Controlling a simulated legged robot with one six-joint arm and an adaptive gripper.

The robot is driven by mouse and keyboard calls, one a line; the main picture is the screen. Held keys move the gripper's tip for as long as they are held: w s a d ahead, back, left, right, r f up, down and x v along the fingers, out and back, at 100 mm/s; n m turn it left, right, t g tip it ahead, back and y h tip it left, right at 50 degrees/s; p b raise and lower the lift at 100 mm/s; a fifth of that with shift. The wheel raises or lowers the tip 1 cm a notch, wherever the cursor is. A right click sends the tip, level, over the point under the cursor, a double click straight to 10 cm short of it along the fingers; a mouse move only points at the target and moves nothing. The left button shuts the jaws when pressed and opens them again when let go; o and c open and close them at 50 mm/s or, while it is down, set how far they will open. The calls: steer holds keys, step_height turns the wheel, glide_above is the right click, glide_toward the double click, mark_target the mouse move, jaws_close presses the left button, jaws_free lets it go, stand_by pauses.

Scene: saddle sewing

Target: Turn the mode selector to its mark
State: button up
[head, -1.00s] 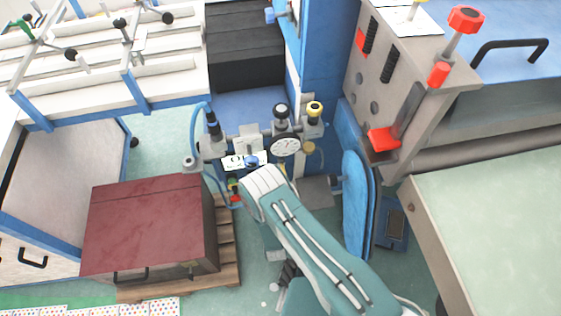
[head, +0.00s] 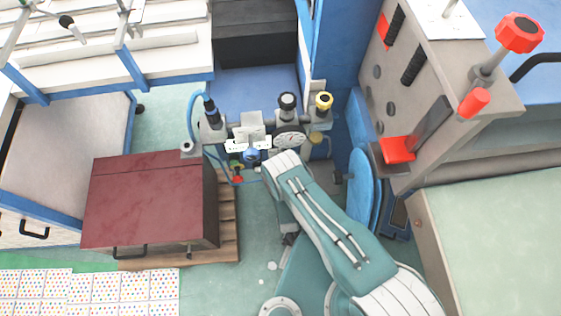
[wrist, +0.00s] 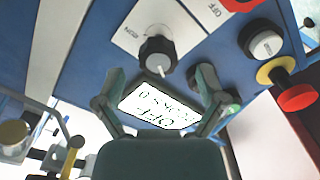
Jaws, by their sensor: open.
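In the wrist view a dark round knob (wrist: 157,55) with a pale pointer line sits on a light plate on a blue panel; it looks like the mode selector. Its pointer is toward the bottom of the picture. My gripper (wrist: 160,80) is open, its two fingers spread left and right, just below the knob in the picture and apart from it. A white label (wrist: 162,107) with black lettering shows between the fingers. In the head view my gripper is hidden behind my arm.
In the wrist view a white button (wrist: 265,43) and a red and yellow knob (wrist: 287,84) are right of the selector. In the head view a gauge (head: 290,137) stands beyond my arm, a dark red box (head: 150,200) left, and a grey machine (head: 440,110) right.

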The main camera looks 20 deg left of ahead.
steer(key=shift+x, duration=1.85)
steer(key=shift+c, duration=0.3)
steer(key=c, duration=1.1)
